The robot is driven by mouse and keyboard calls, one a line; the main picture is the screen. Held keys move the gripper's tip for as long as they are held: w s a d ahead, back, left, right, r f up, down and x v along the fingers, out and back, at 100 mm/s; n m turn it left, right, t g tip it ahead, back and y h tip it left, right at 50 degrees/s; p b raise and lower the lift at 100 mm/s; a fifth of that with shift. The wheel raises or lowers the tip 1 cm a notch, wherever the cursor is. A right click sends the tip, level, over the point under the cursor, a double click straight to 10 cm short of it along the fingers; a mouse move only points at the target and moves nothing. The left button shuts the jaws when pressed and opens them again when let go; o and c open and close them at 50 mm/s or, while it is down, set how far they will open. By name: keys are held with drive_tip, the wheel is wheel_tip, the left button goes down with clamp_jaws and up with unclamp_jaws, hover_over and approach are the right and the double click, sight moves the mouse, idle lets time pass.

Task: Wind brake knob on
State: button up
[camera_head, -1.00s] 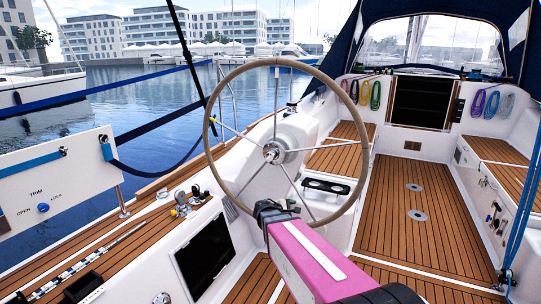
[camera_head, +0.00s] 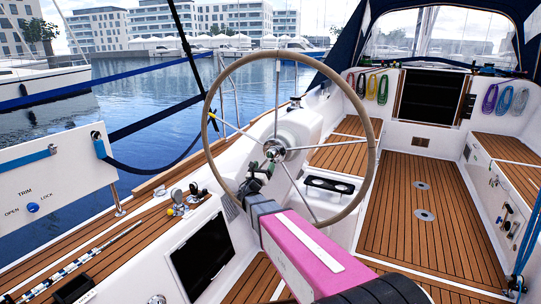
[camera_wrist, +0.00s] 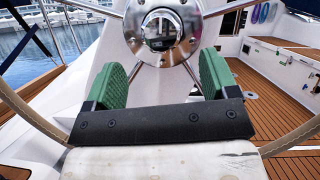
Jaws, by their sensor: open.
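The wheel's round chrome hub (camera_head: 274,150) sits at the middle of the large tan-rimmed steering wheel (camera_head: 371,150). In the wrist view, a polished chrome knob (camera_wrist: 161,30) stands at the centre of this hub, above my gripper. My gripper (camera_wrist: 161,70) is open and empty, its two green-padded fingers spread wide below and to either side of the knob. In the head view, my gripper (camera_head: 262,168) reaches up to just below and left of the hub, partly overlapping it. I cannot tell whether it touches anything.
Wheel spokes (camera_head: 296,190) spread out around the hub, and the white pedestal stands behind it. A side panel marked TRIM (camera_head: 55,185) is at the left. The teak cockpit floor (camera_head: 420,240) is clear at the right.

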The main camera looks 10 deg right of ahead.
sight(270, 155)
drive_tip(key=x, duration=0.8)
drive_tip(key=shift+w+d+r, duration=0.15)
drive_tip(key=shift+w, duration=0.1)
drive_tip(key=c, duration=0.9)
